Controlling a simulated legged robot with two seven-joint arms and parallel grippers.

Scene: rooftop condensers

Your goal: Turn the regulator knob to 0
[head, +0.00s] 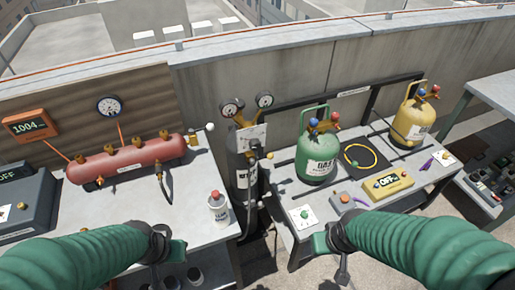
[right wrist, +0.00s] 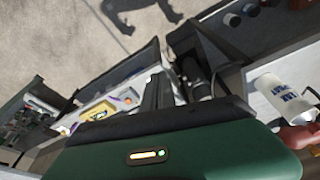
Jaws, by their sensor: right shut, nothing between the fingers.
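The regulator (head: 249,137) sits on top of a dark gas cylinder (head: 246,178) in the gap between the two benches, with two round gauges (head: 264,100) above it. A small brass-coloured knob (head: 255,143) shows on its front; its setting is too small to read. My left gripper (head: 168,255) is low in the head view over the left bench's front edge, apart from the regulator; its jaws are not clear. My right gripper (head: 333,255) is at the right bench's front edge, below and right of the regulator, shut and empty. Its green body (right wrist: 170,155) fills the bottom of the right wrist view.
A red manifold tank (head: 127,158) and a white spray can (head: 218,208) stand on the left bench. A green cylinder (head: 317,155), yellow cylinder (head: 413,118) and yellow "OFF" device (head: 388,184) are on the right bench. A concrete wall (head: 205,100) runs behind.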

